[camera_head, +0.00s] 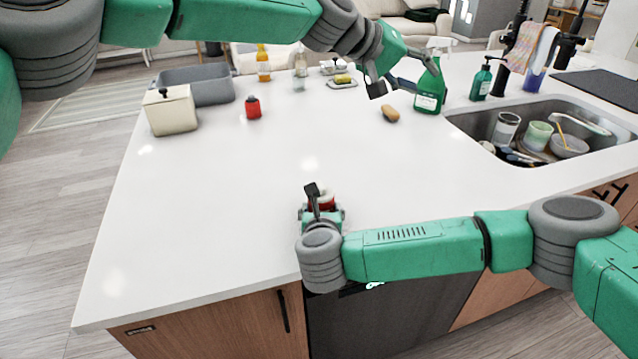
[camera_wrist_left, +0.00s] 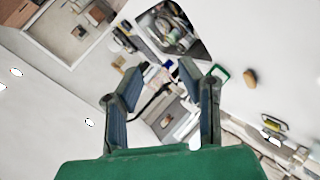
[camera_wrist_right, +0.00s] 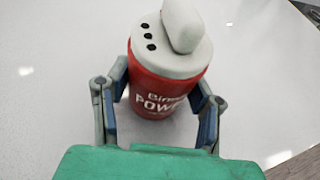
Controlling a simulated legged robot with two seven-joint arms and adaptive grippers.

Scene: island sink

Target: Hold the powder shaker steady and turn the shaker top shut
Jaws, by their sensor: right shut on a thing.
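The powder shaker (camera_wrist_right: 165,85) is a red can with white lettering, standing upright on the white counter in the right wrist view. Its off-white shaker top (camera_wrist_right: 190,58) has a raised knob and three dark holes showing on the left. My right gripper (camera_wrist_right: 160,95) is shut on the can's body, one finger on each side. In the head view the shaker (camera_head: 322,200) is partly hidden by my right gripper (camera_head: 320,205), near the counter's front edge. My left gripper (camera_head: 385,88) is open and empty above the far counter, well away from the shaker; its spread fingers show in the left wrist view (camera_wrist_left: 160,85).
A green spray bottle (camera_head: 431,88) and a tan sponge-like piece (camera_head: 390,113) are near my left gripper. A sink (camera_head: 470,125) with dishes is at the right. A red container (camera_head: 253,107), cream canister (camera_head: 170,112) and grey bin (camera_head: 205,85) stand at back left. The middle counter is clear.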

